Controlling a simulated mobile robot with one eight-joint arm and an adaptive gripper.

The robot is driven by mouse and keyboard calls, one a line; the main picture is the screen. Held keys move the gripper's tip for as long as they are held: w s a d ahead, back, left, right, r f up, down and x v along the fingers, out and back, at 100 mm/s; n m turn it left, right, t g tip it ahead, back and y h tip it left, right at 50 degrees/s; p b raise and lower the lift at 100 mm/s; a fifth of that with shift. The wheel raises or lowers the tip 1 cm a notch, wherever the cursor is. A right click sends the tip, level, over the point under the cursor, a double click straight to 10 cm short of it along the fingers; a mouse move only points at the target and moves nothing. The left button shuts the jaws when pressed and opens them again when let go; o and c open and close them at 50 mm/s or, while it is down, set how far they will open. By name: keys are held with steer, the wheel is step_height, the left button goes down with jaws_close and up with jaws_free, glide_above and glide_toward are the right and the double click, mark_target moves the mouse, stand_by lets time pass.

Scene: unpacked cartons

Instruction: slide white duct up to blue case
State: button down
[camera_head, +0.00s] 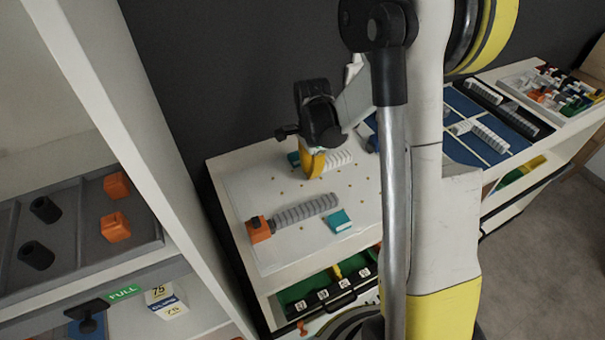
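A white ribbed duct (339,158) lies on the white board at the back, partly hidden by my gripper. My gripper (313,165) is low over the board at the left end of this duct. One yellow finger shows; whether it touches the duct, and whether the gripper is open or shut, I cannot tell. A small teal-blue case (340,221) lies on the board nearer the front. Another teal piece (293,158) shows just left of my gripper, partly hidden. A blue piece (373,144) shows right of the white duct, partly behind my arm.
A grey ribbed duct (305,210) lies beside an orange block (259,229) on the white board (290,246). My arm hides the board's right side. A shelf at left holds a grey tray (75,262). More trays stand at right. A dark wall is behind.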

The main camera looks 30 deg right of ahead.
mark_target(331, 161)
steer(key=shift+d, duration=0.15)
steer(key=d, duration=0.6)
steer(key=shift+d, duration=0.2)
steer(key=shift+a, duration=0.1)
